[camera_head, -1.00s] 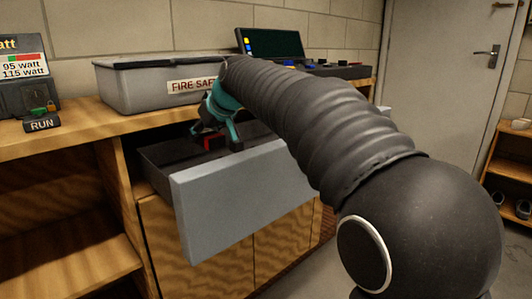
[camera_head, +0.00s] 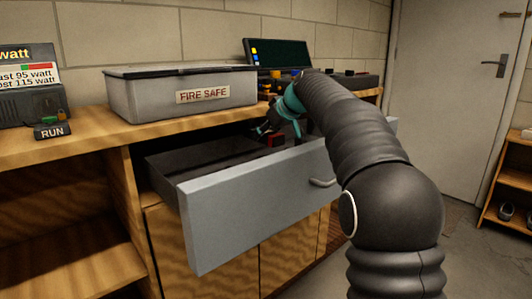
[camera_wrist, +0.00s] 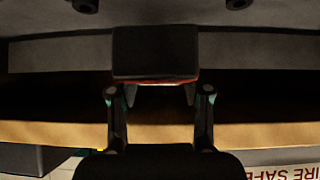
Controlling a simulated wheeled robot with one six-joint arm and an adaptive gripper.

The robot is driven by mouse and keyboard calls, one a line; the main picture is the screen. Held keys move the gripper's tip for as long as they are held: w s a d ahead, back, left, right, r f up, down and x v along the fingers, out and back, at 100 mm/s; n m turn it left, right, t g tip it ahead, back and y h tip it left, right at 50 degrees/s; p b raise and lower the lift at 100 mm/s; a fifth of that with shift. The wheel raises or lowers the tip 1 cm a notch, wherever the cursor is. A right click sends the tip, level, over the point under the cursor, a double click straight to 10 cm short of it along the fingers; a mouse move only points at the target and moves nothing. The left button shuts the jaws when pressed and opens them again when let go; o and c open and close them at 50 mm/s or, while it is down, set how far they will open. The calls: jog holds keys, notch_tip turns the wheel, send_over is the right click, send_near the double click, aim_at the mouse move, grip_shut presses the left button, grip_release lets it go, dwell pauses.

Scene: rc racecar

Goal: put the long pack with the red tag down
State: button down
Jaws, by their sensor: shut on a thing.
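The pack with the red tag is held in my gripper. In the wrist view the pack is a dark block (camera_wrist: 155,52) with a red lower edge, at the tips of my gripper (camera_wrist: 160,93). The fingers are shut on it. The drawer's front panel and my arm hide part of the drawer's inside, and I cannot tell whether the pack touches its floor.
A grey box labelled FIRE SAFE (camera_head: 180,98) stands on the wooden counter (camera_head: 85,143) just above the drawer. A dark screen (camera_head: 278,54) stands behind my gripper. A RUN button box (camera_head: 52,131) is at left. The drawer's left part looks empty.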

aim_at(278, 140)
jog(key=shift+a+f+b, duration=0.15)
jog(key=shift+f+b, duration=0.65)
jog(key=shift+f, duration=2.15)
jog(key=shift+f, duration=0.2)
jog(key=c, duration=0.5)
grip_release()
jog(key=shift+r, duration=0.25)
jog(key=v, duration=0.7)
jog(key=shift+s+p, duration=0.2)
jog(key=shift+p, duration=0.15)
